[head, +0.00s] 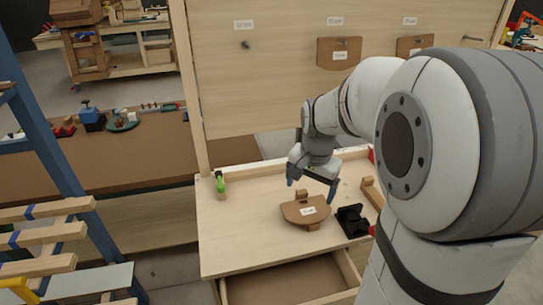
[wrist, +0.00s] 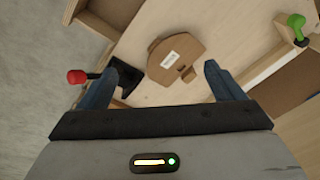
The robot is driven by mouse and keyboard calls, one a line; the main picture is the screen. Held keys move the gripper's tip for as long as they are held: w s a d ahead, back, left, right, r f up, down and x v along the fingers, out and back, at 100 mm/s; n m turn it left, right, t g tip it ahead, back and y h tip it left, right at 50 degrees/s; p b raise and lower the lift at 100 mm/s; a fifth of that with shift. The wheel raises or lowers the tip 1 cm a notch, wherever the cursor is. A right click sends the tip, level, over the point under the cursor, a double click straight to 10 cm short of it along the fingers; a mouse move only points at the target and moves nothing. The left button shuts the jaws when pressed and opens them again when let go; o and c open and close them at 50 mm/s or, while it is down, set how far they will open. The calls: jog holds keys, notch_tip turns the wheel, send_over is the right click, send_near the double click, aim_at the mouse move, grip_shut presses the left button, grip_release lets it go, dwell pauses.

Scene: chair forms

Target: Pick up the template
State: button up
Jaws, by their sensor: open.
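The template (head: 304,211) is a brown wooden plate with a curved edge, a white label and a block-like handle. It lies on the light wooden bench top (head: 235,245). The template also shows in the wrist view (wrist: 177,60), between and beyond the fingertips. My gripper (head: 312,188) is open and empty above the template, its blue fingers spread apart. The fingers also show in the wrist view (wrist: 163,85), one on each side of the template. I see no contact between fingers and template.
A black holder (head: 352,221) with a red knob (wrist: 77,77) stands right of the template. A green-handled tool (head: 220,182) is at the back left. More templates (head: 339,52) hang on the upright board. A drawer (head: 285,285) is open in front.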

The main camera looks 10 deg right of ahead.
jog(key=shift+o, duration=1.1)
jog(key=w+d+f+m+g, duration=0.1)
jog(key=w+d+f+m, duration=0.4)
jog(key=w+d+f, duration=0.1)
jog(key=shift+w+f+p, duration=0.15)
jog(key=shift+w+p, duration=0.2)
jog(key=shift+w, duration=0.55)
jog(key=m, duration=0.3)
send_near(320, 206)
jog(key=shift+d+g, duration=0.3)
jog(key=shift+m, duration=0.3)
jog(key=f+p, duration=0.1)
jog(key=f, duration=0.3)
jog(key=f+p, duration=0.2)
jog(key=f, duration=0.1)
jog(key=shift+w+a+f, duration=0.15)
jog(key=shift+a+f, duration=0.05)
jog(key=shift+f, duration=0.2)
jog(key=c, duration=0.8)
jog(key=shift+r, duration=0.15)
notch_tip(320, 206, up, 10)
jog(key=b, duration=0.2)
